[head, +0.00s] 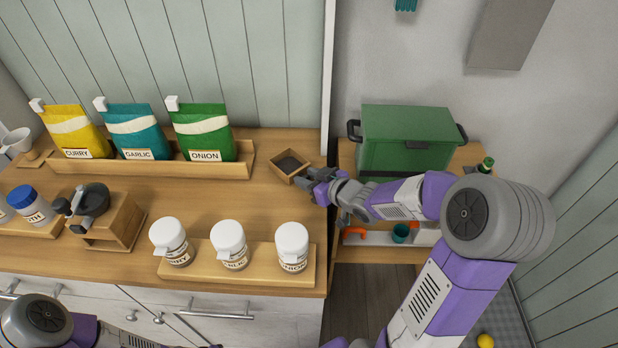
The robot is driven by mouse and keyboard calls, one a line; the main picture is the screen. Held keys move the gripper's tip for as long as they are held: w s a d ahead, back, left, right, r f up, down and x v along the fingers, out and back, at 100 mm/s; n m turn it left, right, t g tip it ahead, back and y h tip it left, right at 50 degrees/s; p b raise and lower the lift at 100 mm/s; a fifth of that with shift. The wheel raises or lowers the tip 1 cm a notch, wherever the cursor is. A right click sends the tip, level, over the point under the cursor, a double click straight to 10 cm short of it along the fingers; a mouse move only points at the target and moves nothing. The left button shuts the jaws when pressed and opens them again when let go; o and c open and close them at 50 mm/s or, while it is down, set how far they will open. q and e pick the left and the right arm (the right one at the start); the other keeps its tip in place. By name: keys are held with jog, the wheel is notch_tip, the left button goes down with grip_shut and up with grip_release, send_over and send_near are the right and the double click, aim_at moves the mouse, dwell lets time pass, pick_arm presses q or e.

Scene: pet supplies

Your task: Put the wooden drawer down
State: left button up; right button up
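The wooden drawer (290,165) is a small open box with dark contents, near the right end of the wooden counter. It sits turned at an angle, and I cannot tell whether its base touches the counter. My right gripper (307,182) is at the drawer's near right corner, its fingertips against or very close to it. The fingers are too small and overlapped to show whether they grip it. A wooden mill (112,219) with a dark top stands at the left, with an open slot in its front. My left arm shows at the bottom left; its fingertips are out of view.
A wooden rack (150,170) with yellow, teal and green bags stands behind. A board (240,273) with several white-lidded jars is in front. A green box (408,140) stands on the right-hand shelf. Bare counter lies between rack and jars.

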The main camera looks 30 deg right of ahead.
jog(key=shift+o, duration=0.8)
jog(key=shift+r, duration=0.25)
jog(key=p+v, duration=0.6)
jog(key=v, duration=0.6)
jog(key=shift+f, duration=0.1)
